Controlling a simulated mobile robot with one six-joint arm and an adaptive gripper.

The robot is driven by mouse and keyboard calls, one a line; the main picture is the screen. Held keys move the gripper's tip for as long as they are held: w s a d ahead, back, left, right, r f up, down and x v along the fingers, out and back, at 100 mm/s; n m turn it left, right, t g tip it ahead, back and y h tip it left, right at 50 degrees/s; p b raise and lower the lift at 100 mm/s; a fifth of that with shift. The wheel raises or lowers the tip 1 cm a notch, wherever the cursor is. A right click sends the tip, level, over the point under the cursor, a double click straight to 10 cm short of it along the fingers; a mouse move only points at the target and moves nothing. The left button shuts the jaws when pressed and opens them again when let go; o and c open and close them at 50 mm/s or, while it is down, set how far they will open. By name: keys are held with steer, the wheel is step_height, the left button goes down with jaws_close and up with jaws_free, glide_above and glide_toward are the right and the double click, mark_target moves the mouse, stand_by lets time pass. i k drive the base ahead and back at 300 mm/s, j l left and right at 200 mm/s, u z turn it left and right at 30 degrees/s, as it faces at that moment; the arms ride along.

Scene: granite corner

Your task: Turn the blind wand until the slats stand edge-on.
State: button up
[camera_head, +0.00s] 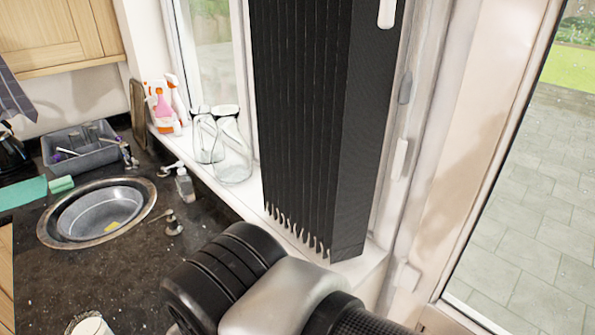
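A black vertical blind (310,120) hangs in front of the window, its slats gathered side by side. Several slats show as narrow dark strips, and the one at the right end shows a broad face (365,130). Pale clips show along their lower ends, just above the sill. A white rounded piece (386,13) shows at the top edge over the right slat. I cannot tell whether it is the wand's end or a window handle. No other wand-like part is clear. My arm's links fill the bottom middle, in front of the sill. My gripper is not visible.
Glass jars (232,150) and spray bottles (168,105) stand on the white sill left of the blind. A round sink (97,212), soap dispenser (185,186) and grey dish rack (82,155) are on the dark counter. A glazed door (530,200) is at right.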

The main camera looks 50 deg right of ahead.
mark_target(402, 147)
steer(key=k+j+z, duration=0.1)
steer(key=z, duration=1.15)
steer(key=l+z, duration=0.3)
steer(key=i+l+z, duration=0.15)
steer(key=z, duration=0.15)
steer(key=l, duration=0.15)
